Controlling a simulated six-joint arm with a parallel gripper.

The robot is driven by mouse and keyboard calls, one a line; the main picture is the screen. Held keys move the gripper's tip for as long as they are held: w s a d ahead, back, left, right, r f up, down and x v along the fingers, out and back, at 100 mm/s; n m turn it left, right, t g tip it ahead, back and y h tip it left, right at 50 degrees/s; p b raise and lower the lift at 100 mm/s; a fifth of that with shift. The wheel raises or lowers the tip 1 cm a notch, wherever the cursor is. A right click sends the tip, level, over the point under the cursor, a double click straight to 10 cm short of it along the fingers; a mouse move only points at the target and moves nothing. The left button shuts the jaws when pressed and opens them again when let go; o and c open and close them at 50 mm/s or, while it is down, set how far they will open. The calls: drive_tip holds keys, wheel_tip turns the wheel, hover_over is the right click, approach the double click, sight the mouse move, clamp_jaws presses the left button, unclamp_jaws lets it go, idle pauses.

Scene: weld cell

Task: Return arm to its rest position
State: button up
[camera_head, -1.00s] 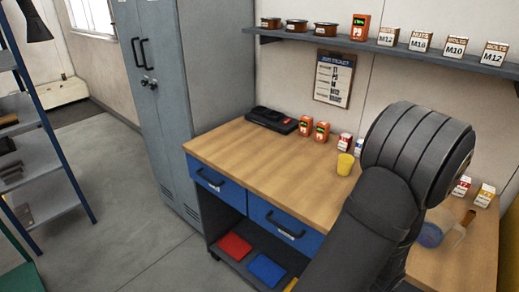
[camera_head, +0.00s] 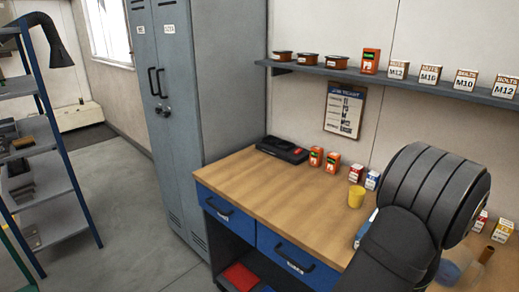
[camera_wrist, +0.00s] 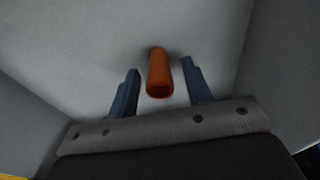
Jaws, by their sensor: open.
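My arm (camera_head: 425,200) reaches over the right part of the workbench (camera_head: 270,190) in the head view; its gripper end is hidden there. In the wrist view my gripper (camera_wrist: 160,68) has its two dark blue-grey fingers apart. An orange-brown tube (camera_wrist: 160,75) shows between them, with gaps on both sides, against a plain grey surface. I cannot tell how far the tube is from the fingers.
A yellow cup (camera_head: 356,196), small boxes (camera_head: 332,163) and a black device (camera_head: 282,150) stand on the bench. A wall shelf (camera_head: 400,80) with boxes runs above. A grey locker (camera_head: 170,120) and blue-framed rack (camera_head: 55,130) stand left, with clear floor (camera_head: 130,215) between.

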wheel_tip(320, 180, up, 11)
drive_tip(key=s+a, duration=0.1)
drive_tip(key=f, duration=0.8)
drive_tip(key=w+d+f, duration=0.1)
drive_tip(key=f, duration=0.3)
drive_tip(key=shift+f, duration=0.4)
wheel_tip(320, 180, up, 5)
drive_tip(key=shift+w, duration=0.1)
drive_tip(key=s+d+r, duration=0.1)
drive_tip(key=s+r, duration=0.6)
drive_tip(key=s, duration=0.5)
drive_tip(key=w+d+r+m, duration=0.4)
drive_tip(key=w+r, duration=0.6)
drive_tip(key=w, duration=0.1)
drive_tip(key=shift+w+d+r+m+g, duration=0.2)
drive_tip(key=shift+r+m+g, duration=0.1)
drive_tip(key=shift+r+m, duration=0.1)
